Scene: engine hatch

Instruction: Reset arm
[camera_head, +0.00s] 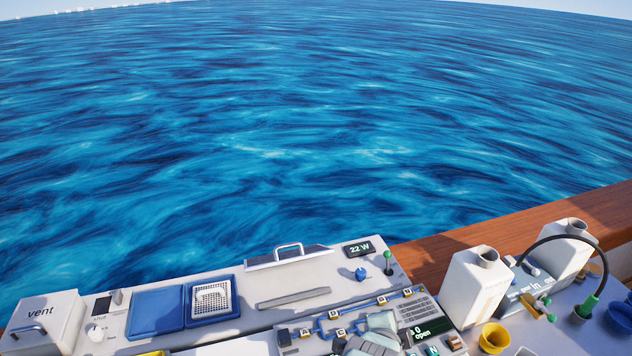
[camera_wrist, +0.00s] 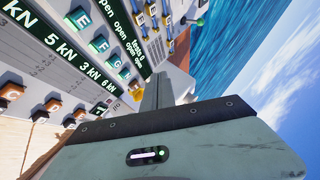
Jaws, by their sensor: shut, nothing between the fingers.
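My gripper (camera_wrist: 157,80) shows in the wrist view as narrow dark fingers held together, with nothing between them. Its pale grey-green body with a dark band fills the lower part of that view. The fingers point toward a tilted control panel (camera_wrist: 75,50) with green displays, lettered buttons and several orange-brown switches. I cannot tell how far the fingertips are from the panel. In the head view, pale grey-green parts of my arm show at the bottom edge, over the panel's lower middle, and hide some of it.
In the head view, a white vent box (camera_head: 40,322) stands at left and a blue tray (camera_head: 158,310) lies beside it. Two white bottles (camera_head: 475,283) stand at right, near a black hose (camera_head: 560,238) and a yellow cup (camera_head: 493,338). A wooden rail (camera_head: 440,244) borders open water.

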